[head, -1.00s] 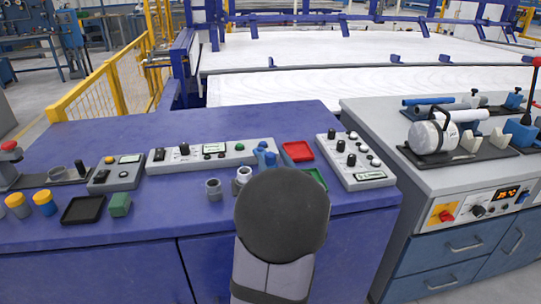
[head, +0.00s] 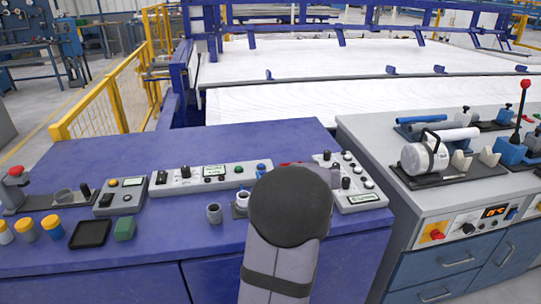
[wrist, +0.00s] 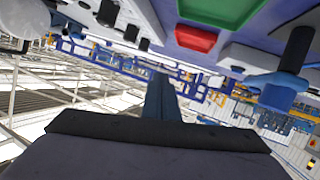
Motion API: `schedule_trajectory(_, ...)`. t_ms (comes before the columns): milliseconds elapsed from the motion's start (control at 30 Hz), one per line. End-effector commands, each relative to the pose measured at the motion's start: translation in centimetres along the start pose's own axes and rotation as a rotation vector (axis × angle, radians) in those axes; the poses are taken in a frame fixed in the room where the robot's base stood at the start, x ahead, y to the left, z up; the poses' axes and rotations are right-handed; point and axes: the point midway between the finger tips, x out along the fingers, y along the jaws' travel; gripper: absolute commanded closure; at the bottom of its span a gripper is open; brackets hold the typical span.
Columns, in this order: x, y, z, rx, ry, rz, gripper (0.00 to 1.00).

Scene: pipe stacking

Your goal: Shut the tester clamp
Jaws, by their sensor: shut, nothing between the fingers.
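A blue clamp block (head: 511,152) with an upright black lever (head: 517,128) topped by a red ball stands on the right bench, beside a rig holding a white cylinder (head: 424,155). It looks like the tester clamp, but its jaw is too small to read. My gripper (wrist: 160,97) shows in the wrist view as narrow blue-grey fingers, shut and empty. In the head view my dark wrist joint hides the fingers. My arm is over the front of the blue bench, apart from the lever.
A red tray (wrist: 195,38) appears in the wrist view. The right bench's near left corner is clear.

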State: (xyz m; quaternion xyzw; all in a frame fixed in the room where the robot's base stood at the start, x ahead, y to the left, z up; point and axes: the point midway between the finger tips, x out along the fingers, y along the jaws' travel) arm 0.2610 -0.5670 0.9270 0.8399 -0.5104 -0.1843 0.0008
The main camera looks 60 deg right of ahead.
Motion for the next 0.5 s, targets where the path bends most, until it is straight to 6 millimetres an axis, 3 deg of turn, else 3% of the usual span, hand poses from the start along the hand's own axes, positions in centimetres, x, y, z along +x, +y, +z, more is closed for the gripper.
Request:
schedule_trajectory(33,0.5,2.2,-0.7,0.0,-0.076,0.044,1.0)
schedule_trajectory(100,1.1,4.4,0.2,0.007,-0.187,0.086,1.0)
schedule_trajectory(200,1.4,6.3,1.3,0.027,-0.336,0.106,1.0)
schedule_trajectory(367,1.2,7.0,2.4,0.078,-0.535,0.056,1.0)
schedule_trajectory(500,0.5,5.8,2.1,0.13,-0.673,-0.058,1.0)
